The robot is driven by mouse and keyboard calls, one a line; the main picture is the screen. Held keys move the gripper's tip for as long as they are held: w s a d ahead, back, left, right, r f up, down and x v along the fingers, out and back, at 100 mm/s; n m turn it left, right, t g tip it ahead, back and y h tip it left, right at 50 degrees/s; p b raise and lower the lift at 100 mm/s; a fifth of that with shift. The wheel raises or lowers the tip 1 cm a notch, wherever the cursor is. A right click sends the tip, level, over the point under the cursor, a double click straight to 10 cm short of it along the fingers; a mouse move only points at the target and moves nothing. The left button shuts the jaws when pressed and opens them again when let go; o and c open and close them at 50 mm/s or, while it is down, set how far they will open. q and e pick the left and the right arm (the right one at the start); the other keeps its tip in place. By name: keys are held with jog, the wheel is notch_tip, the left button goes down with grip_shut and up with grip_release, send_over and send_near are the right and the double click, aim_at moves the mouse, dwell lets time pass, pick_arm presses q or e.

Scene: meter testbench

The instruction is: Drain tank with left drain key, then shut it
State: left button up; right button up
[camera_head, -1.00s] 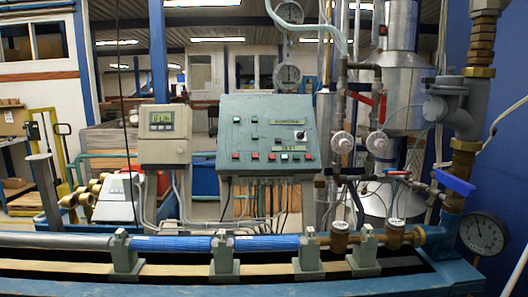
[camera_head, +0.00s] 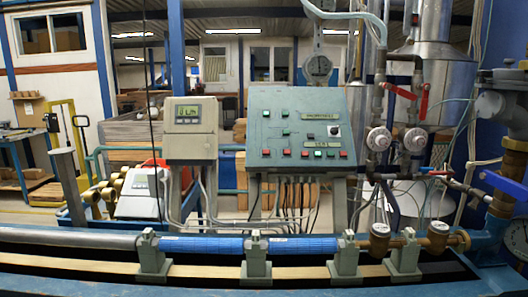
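The metal tank (camera_head: 437,75) stands at the upper right behind the pipes. Two red lever handles, one slanting (camera_head: 402,92) and one near upright (camera_head: 424,101), sit on pipes in front of it. A larger blue lever (camera_head: 504,186) is at the right edge. I cannot tell which of these is the left drain key, or whether water flows. Neither of my grippers is in view.
A control panel (camera_head: 300,114) with buttons and a grey meter box (camera_head: 190,120) stand behind the bench. Blue pipe sections (camera_head: 200,245) lie in clamps along the bench front. Two round white dials (camera_head: 379,139) sit on the pipes.

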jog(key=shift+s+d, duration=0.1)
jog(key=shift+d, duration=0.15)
